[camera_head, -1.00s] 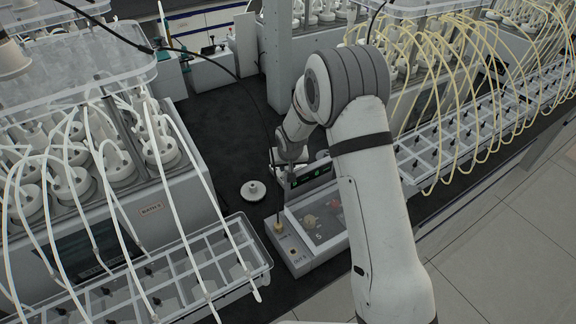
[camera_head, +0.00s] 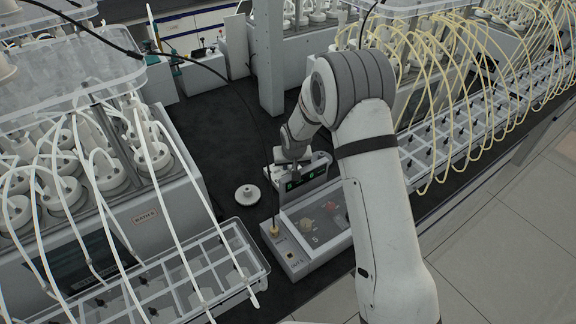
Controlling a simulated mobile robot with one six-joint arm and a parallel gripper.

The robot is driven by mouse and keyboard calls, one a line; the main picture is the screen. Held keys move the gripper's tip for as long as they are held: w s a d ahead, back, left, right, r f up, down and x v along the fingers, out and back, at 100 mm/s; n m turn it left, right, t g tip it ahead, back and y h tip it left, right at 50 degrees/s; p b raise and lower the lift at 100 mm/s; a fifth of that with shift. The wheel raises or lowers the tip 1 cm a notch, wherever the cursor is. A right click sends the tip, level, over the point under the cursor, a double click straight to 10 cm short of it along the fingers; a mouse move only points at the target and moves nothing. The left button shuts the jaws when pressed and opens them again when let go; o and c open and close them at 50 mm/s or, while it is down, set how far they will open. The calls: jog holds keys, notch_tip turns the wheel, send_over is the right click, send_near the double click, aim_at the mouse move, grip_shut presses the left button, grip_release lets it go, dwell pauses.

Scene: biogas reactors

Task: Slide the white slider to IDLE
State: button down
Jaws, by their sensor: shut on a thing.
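A grey control box (camera_head: 298,262) stands on the dark bench in the middle of the view. It has a raised display (camera_head: 312,176) with green digits at its back and a transparent-looking panel (camera_head: 313,222) on top. My gripper (camera_head: 294,174) is at the display part of the box, pointing down, partly hidden by my wrist. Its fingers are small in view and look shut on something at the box. The white slider itself is not clearly visible, and its labels, including IDLE, cannot be read.
A yellow fitting with a thin black cable (camera_head: 273,228) sits on the box's left end. A white round disc (camera_head: 247,195) lies on the bench to the left. Reactors with white tubes (camera_head: 85,165) and a tray stand left; yellow-tubed ones (camera_head: 440,60) stand right.

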jog(key=c, duration=1.3)
grip_release()
jog(key=shift+s+a, duration=0.15)
jog(key=shift+r, duration=0.15)
jog(key=b+v, duration=0.2)
jog(key=v, duration=0.5)
jog(key=shift+r, duration=0.2)
jog(key=shift+s, duration=0.15)
